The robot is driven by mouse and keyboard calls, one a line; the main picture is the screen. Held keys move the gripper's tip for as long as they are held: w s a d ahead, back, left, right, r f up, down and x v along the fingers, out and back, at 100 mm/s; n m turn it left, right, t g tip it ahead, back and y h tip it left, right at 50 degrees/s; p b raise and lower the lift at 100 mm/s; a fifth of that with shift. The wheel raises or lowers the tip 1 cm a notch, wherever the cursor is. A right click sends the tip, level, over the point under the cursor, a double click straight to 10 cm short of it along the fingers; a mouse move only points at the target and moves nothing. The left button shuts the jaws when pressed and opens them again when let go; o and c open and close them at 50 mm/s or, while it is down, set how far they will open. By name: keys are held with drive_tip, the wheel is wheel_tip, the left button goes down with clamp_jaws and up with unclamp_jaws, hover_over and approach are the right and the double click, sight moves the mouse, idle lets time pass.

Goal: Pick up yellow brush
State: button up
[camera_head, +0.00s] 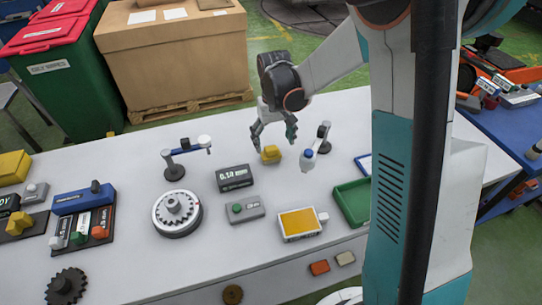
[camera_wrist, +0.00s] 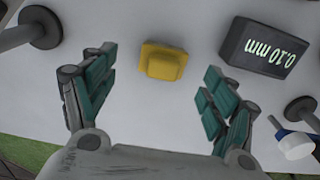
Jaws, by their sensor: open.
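A small yellow piece with a raised block on a flat base (camera_head: 270,154) stands on the white table, and it also shows in the wrist view (camera_wrist: 164,63). It is the yellow thing nearest my gripper; I see no bristles on it, so I cannot tell for sure that it is the brush. My gripper (camera_head: 273,142) points down just above it, with fingers spread and nothing between them. In the wrist view my gripper (camera_wrist: 160,85) has one finger on each side, and the piece lies roughly midway, near the tips, untouched.
A dark 0.10 mm block (camera_head: 234,177) stands close by on the left. A small stand with a white and blue part (camera_head: 309,158) is close on the right. A green tray (camera_head: 353,203), a yellow-topped box (camera_head: 300,223) and a toothed turntable (camera_head: 177,212) stand nearer the front.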

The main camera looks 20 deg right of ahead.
sight(272, 149)
drive_tip(key=f, duration=0.1)
drive_tip(key=f+b, duration=0.1)
drive_tip(key=f, duration=0.1)
drive_tip(key=f+b, duration=0.1)
drive_tip(key=f, duration=0.1)
drive_tip(key=shift+w+a, duration=0.1)
drive_tip(key=shift+a, duration=0.2)
drive_tip(key=c, duration=1.2)
